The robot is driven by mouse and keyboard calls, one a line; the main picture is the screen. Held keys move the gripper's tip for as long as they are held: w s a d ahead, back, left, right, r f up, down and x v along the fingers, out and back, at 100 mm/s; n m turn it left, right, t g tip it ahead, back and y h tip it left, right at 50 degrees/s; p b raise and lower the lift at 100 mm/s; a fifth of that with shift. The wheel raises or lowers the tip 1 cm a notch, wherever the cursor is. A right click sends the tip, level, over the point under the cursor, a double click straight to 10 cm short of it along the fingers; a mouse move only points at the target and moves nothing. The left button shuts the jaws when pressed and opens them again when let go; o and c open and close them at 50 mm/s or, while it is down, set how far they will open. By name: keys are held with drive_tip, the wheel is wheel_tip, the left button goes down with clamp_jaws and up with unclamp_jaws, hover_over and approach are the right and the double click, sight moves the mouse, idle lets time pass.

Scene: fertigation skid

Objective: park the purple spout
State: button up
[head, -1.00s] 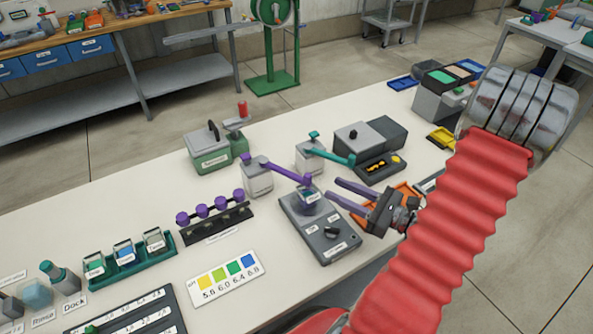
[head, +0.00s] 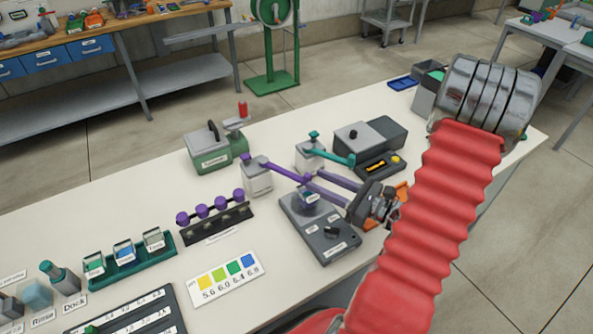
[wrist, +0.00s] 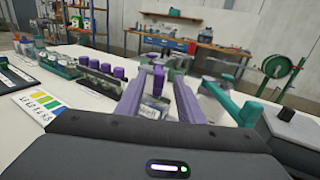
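The purple spout (head: 284,170) sits on a grey-white bottle (head: 258,183) and reaches right, its tip above a small jar (head: 309,197) on a grey dial unit (head: 322,235). My gripper (head: 314,178) has its two purplish fingers at the spout's outer end. In the wrist view the fingers stand apart, with the purple spout (wrist: 157,80) showing between them and the labelled jar (wrist: 150,111) below. The gripper is open; I cannot tell whether either finger touches the spout.
A teal spout (head: 332,154) on another bottle lies just behind my fingers and shows close on the right in the wrist view (wrist: 238,106). A rack of purple-capped items (head: 215,221) and a pH colour card (head: 226,279) lie left. The bench's left front is partly clear.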

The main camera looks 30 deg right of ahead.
sight(305, 174)
drive_tip(key=shift+x, duration=4.2)
drive_tip(key=shift+c, duration=0.3)
clamp_jaws()
